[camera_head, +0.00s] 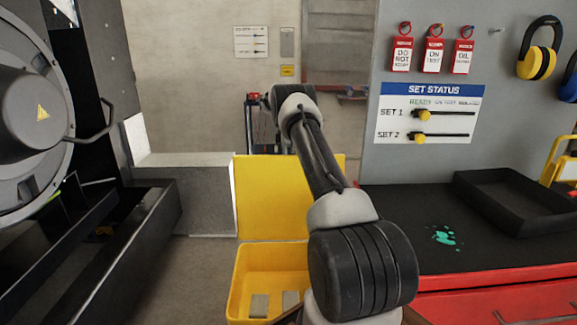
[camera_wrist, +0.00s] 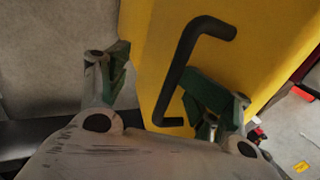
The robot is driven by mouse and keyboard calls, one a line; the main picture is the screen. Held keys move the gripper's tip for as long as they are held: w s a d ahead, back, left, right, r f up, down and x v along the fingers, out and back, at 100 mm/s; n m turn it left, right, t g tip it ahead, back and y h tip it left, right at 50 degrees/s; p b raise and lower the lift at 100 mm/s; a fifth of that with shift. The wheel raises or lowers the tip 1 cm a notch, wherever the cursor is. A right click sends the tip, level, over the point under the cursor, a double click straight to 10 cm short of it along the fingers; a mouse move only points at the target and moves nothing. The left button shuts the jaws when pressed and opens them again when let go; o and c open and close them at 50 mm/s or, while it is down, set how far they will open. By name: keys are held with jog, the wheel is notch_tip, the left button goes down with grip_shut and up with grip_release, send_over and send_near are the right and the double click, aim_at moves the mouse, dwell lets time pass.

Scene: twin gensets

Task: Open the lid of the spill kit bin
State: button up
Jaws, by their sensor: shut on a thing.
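The yellow spill kit bin (camera_head: 238,284) stands on the floor at the lower middle of the head view. Its yellow lid (camera_head: 264,198) is raised, about upright at the back of the bin, and the inside shows. In the wrist view the lid (camera_wrist: 262,48) fills the upper right, with a black bar handle (camera_wrist: 184,62) on it. My gripper (camera_wrist: 155,70) is at the handle, its green-and-grey fingers on either side, shut on it. The exact contact is partly hidden. In the head view my arm covers part of the lid, and my gripper is hidden.
Pale pads (camera_head: 260,305) lie in the bin. A red cabinet with a black top (camera_head: 410,205) stands close on the right, bearing a black tray (camera_head: 515,200). A genset (camera_head: 30,120) and its dark frame are on the left. A grey block (camera_head: 190,195) stands behind.

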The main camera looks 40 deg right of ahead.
notch_tip(320, 180, up, 10)
jog(key=c, duration=0.3)
jog(key=shift+r, duration=0.1)
dwell(0.4)
jog(key=s+a+r+m+t+h, duration=0.1)
jog(key=s+a+r+m, duration=0.1)
jog(key=a+r, duration=0.35)
jog(key=s+a+r+m+t+h, duration=0.1)
jog(key=s+a+r, duration=0.2)
jog(key=r, duration=0.5)
jog(key=s+a+r+m+t, duration=0.2)
jog(key=s+a+r+m, duration=0.1)
jog(key=s+a+r, duration=0.5)
jog(key=s+a+f+m+t+h, duration=0.15)
jog(key=s+a, duration=0.25)
jog(key=s, duration=0.9)
jog(key=s+a+f+m+t, duration=0.1)
jog(key=s+f+m, duration=0.1)
jog(key=s+f, duration=0.2)
jog(key=s+a+f+m+t, duration=0.1)
jog(key=s+f, duration=0.3)
jog(key=s, duration=0.5)
jog(key=shift+s+a+f+m+t, duration=0.3)
jog(key=shift+a+f+m+t, duration=0.1)
jog(key=shift+t, duration=0.25)
jog(key=shift+r+y, duration=0.1)
jog(key=shift+y, duration=0.15)
